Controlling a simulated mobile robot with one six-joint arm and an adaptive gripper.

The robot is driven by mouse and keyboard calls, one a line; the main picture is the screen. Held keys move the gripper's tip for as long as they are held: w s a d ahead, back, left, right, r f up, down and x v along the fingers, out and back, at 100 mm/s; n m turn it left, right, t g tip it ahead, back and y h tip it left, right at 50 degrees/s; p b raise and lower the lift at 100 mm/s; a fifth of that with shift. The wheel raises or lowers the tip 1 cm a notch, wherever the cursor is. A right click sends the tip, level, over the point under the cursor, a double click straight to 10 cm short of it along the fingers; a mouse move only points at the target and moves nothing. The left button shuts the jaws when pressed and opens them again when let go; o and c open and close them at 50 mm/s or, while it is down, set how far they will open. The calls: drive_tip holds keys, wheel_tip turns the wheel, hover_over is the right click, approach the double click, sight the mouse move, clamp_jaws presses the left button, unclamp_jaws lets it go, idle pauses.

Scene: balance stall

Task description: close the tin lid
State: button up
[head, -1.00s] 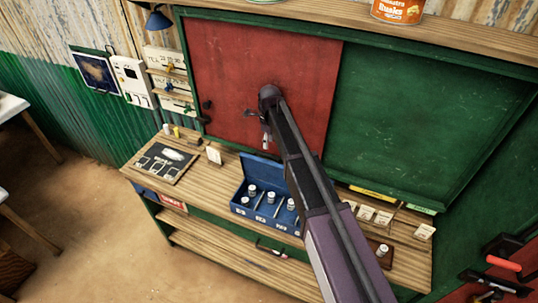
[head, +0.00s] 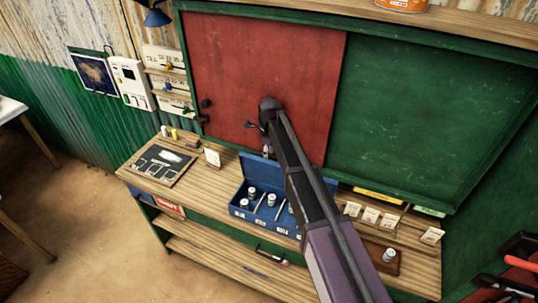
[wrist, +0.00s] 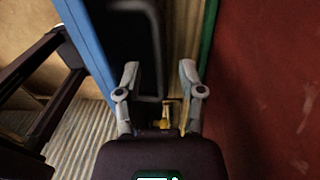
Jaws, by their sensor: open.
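The blue tin (head: 240,211) stands open on the wooden counter, with several small white-capped jars and slim rods inside. Its blue lid (head: 252,163) stands raised at the tin's back edge, partly hidden by my arm. My gripper (head: 258,139) is just above and behind the lid, in front of the red panel. In the wrist view, my gripper (wrist: 160,85) has its two fingers apart with nothing held between them. A blue edge (wrist: 85,40), which looks like the lid's, runs left of the fingers. I cannot tell whether a finger touches it.
The red sliding panel (head: 240,70) rises close behind my gripper. A dark board (head: 160,165) lies at the counter's left, a small card (head: 212,157) beside the tin. Several cards (head: 370,215) and a small brown tray (head: 372,258) are at the right.

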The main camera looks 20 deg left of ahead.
clamp_jaws()
drive_tip(key=shift+s+d, duration=0.15)
drive_tip(key=shift+d, duration=0.05)
idle(0.4)
